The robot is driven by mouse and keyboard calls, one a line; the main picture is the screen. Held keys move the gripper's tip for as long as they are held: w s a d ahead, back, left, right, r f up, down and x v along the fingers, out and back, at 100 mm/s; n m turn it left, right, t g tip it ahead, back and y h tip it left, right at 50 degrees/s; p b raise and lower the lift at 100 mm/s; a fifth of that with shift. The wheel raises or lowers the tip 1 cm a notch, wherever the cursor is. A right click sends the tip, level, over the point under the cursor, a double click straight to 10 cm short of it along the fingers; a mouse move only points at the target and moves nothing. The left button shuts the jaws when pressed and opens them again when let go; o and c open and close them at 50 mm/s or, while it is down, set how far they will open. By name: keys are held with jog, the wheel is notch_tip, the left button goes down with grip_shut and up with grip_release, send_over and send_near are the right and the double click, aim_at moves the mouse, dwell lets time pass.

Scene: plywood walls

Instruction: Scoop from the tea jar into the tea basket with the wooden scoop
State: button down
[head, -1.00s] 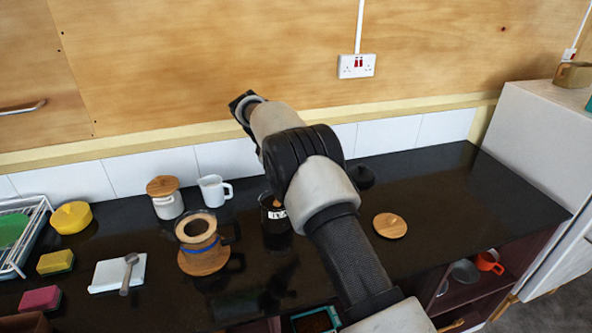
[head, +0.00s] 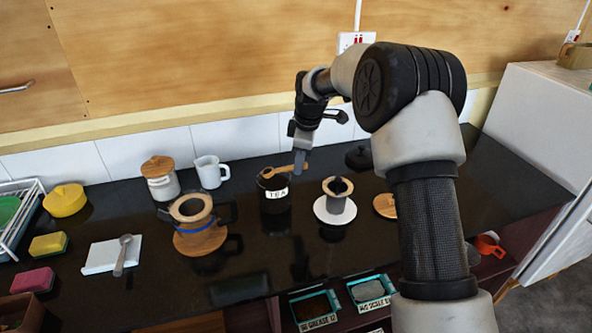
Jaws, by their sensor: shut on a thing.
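The black tea jar (head: 275,199) stands upright and open on the dark counter, with a white TEA label facing me. My gripper (head: 300,158) points down just right of and above the jar. It is shut on the wooden scoop (head: 285,171), which lies nearly level with its left end over the jar mouth. I cannot tell whether the scoop holds tea.
A wooden dripper stand (head: 200,242) is left of the jar, with a white mug (head: 210,172) and lidded canister (head: 161,181) behind. A wooden lid (head: 385,206) lies right of the saucer, partly behind my arm. A black pot (head: 358,157) stands behind.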

jog(key=shift+s+d+r+t+y+b, duration=0.25)
jog(key=shift+d+r+t+y+b, duration=0.1)
jog(key=shift+d+r+y+b, duration=0.75)
jog(key=shift+s+d+r+t+y+b, duration=0.25)
jog(key=shift+d+r+t+y+b, duration=0.1)
jog(key=shift+d+r+y+b, duration=0.7)
jog(key=shift+a+f, duration=0.1)
